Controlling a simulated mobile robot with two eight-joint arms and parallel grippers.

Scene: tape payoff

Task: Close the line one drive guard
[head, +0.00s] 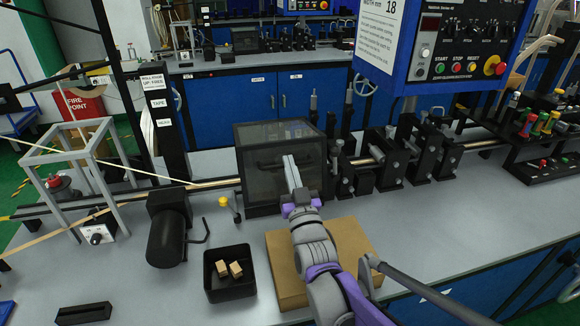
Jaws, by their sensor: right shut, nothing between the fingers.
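The drive guard (250,150) is a smoky, see-through box with a dark frame, standing on the bench over the line at the middle of the head view. A dark handle shows faintly on its front. My right gripper (289,160) is in front of the guard's right half, fingers together and empty, pointing away from me. I cannot tell whether the fingertips touch the guard. The gripper hides part of the guard's front and lower right, and I cannot tell whether the guard is fully shut. My left gripper is not in view.
A cardboard box (345,238) lies under my right arm. A black tray (222,286) with small tan blocks and a black motor (165,240) stand left of it. Black roller stands (390,160) continue the line rightward. A blue control panel (455,45) hangs above. Bare bench lies at right.

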